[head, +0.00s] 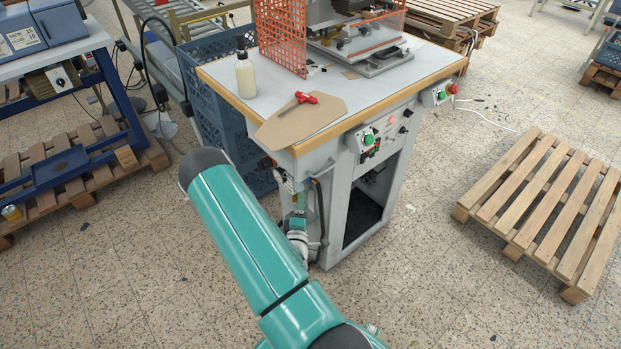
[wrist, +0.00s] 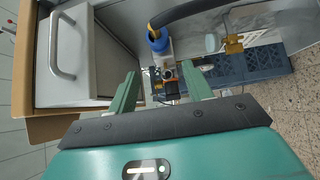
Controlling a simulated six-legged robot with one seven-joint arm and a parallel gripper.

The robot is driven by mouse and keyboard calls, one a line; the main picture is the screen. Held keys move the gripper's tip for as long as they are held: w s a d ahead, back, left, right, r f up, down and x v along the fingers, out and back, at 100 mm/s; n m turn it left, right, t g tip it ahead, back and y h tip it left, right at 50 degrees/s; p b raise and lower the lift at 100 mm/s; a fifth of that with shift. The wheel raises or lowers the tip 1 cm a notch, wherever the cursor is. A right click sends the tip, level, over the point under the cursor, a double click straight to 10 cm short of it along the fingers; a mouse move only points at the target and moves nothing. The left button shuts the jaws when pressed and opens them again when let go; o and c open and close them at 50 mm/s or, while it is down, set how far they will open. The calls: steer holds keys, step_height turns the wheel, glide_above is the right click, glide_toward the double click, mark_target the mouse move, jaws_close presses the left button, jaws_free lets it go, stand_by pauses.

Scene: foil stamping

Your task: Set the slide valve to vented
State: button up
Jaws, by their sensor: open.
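My gripper (wrist: 158,69) is open, with its two green fingers apart and nothing held between them. A small valve assembly with dark, orange and metal parts (wrist: 165,76) shows between and beyond the fingertips in the wrist view. It looks like the slide valve, but its setting is too small to read. A blue collar (wrist: 157,41) with a black hose sits just above it. In the head view, fittings (head: 291,184) show on the left side of the press bench (head: 337,205). My gripper is there a little below them, partly hidden by my arm.
A grey panel with a bar handle (wrist: 62,45) is left of the fingers. A brass fitting (wrist: 233,43) and a blue crate (wrist: 250,66) lie to the right. A bottle (head: 245,78) and a red-handled tool (head: 299,101) are on the bench. A pallet (head: 548,205) stands right.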

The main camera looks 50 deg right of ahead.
mark_target(310, 181)
steer(key=shift+n+t+h, duration=0.3)
steer(key=shift+n, duration=0.5)
steer(key=x, duration=0.4)
steer(key=s+x, duration=0.1)
steer(key=x, duration=0.3)
steer(key=d+f+x, duration=0.1)
steer(key=x, duration=0.3)
steer(key=shift+d+r, duration=0.1)
steer(key=shift+d, duration=0.2)
steer(key=shift+c, duration=0.2)
